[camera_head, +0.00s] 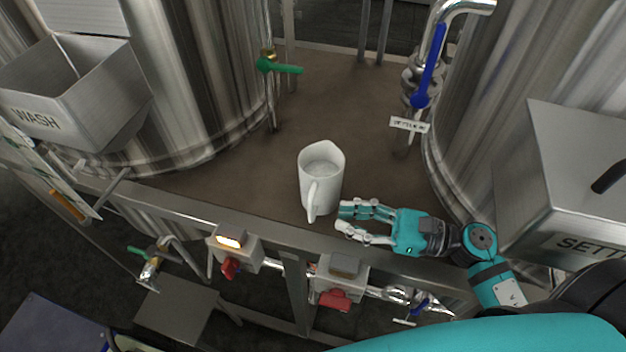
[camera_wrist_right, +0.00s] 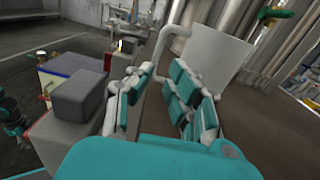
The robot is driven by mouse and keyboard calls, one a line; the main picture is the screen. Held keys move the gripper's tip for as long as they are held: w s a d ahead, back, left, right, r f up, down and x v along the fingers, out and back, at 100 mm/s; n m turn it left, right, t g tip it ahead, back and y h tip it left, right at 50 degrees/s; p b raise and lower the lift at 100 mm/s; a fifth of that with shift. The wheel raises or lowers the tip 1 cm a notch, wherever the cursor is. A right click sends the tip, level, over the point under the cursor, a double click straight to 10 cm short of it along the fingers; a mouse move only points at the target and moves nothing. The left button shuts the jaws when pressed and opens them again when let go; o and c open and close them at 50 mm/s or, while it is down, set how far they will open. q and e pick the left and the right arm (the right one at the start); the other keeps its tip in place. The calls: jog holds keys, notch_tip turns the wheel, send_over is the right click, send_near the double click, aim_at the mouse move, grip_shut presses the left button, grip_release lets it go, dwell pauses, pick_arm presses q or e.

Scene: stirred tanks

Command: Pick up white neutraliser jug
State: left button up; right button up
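The white neutraliser jug (camera_head: 325,180) stands upright on the brown deck between the two steel tanks, with its handle toward the front edge. Its inside looks pale. My right gripper (camera_head: 342,218) is just right of the jug's handle, fingers spread and pointing at it. In the right wrist view the jug (camera_wrist_right: 216,58) is ahead, and its handle lies beyond the gap between the open fingers (camera_wrist_right: 160,75). I cannot tell whether any finger touches the jug.
A green-handled valve (camera_head: 280,68) stands behind the jug and a blue-handled valve (camera_head: 425,75) behind right. The WASH box (camera_head: 75,95) is at left, the SETTLE box (camera_head: 570,190) at right. A steel rail (camera_head: 200,208) with switch boxes (camera_head: 235,248) runs along the front.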

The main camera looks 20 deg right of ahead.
aim_at(311, 221)
jog(key=shift+w+a+r+p, duration=0.25)
jog(key=shift+a+p, duration=0.05)
jog(key=shift+a, duration=0.25)
jog(key=shift+w+a+r+p, duration=0.2)
jog(key=shift+a+p, duration=0.1)
jog(key=shift+a, duration=0.2)
jog(key=p+x, duration=0.1)
jog(key=x, duration=0.1)
jog(key=p+x, duration=0.2)
jog(key=shift+w+a+r, duration=0.1)
jog(key=shift+a+r, duration=0.1)
jog(key=shift+a, duration=0.15)
pick_arm(q)
jog(key=r, duration=0.5)
jog(key=shift+s+a, duration=0.15)
jog(key=shift+a, duration=0.1)
pick_arm(e)
jog(key=shift+w+a+f, duration=0.1)
jog(key=shift+a+f, duration=0.05)
jog(key=shift+a, duration=0.1)
jog(key=shift+c, duration=0.5)
jog(key=shift+c, duration=1)
pick_arm(q)
jog(key=shift+d, duration=0.4)
pick_arm(e)
grip_shut()
